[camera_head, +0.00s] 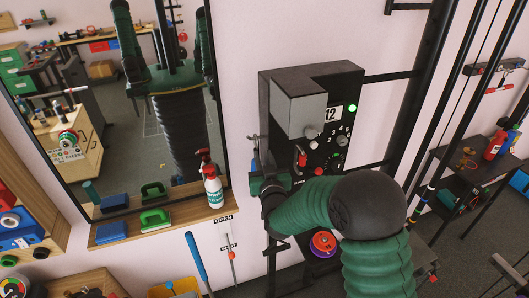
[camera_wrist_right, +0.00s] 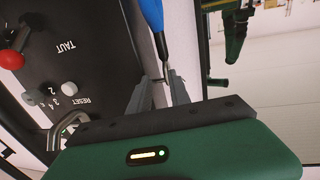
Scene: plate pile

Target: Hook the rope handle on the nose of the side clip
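My right gripper (camera_head: 262,186) is at the left side of a black wall box (camera_head: 300,85), partly hidden by my own green arm. A bent metal bar (camera_wrist_right: 68,125) shows left of the gripper body. I cannot make out the side clip or its nose. My left gripper is not directly visible.
The box front carries a red lever (camera_head: 301,157), knobs and a green light (camera_head: 352,107). A shelf (camera_head: 180,217) with a spray bottle (camera_head: 213,190) is to the left, under a mirror. A blue-handled tool (camera_head: 195,257) hangs below.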

